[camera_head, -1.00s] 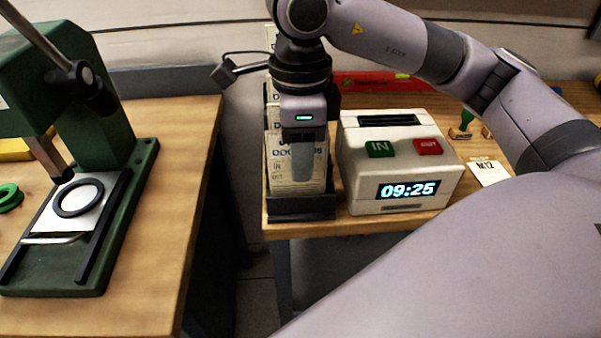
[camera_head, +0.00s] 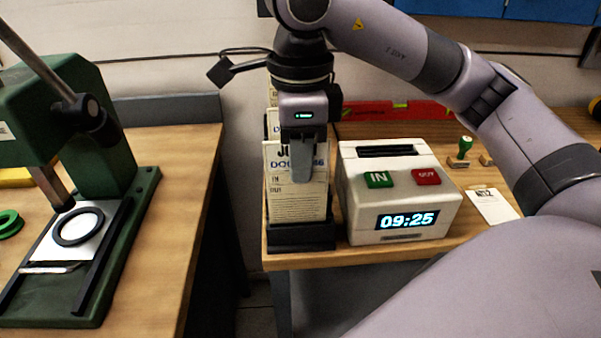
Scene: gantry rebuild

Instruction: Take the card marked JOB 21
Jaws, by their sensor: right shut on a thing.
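My right gripper (camera_head: 302,178) comes down from above and is shut on the front cream card (camera_head: 292,207) at the rack. The card stands upright, with its lower edge at or inside the dark card rack (camera_head: 300,238). Its heading starts with "JO"; the fingers cover the rest, so I cannot read the job number. More cards (camera_head: 271,122) stand behind it in the rack, mostly hidden by the gripper. My left gripper is not in view.
A white time clock (camera_head: 398,199) with IN and OUT buttons stands close right of the rack. A loose card (camera_head: 494,208) and a green-handled stamp (camera_head: 464,146) lie farther right. A green press (camera_head: 85,165) stands on the left bench, across a gap.

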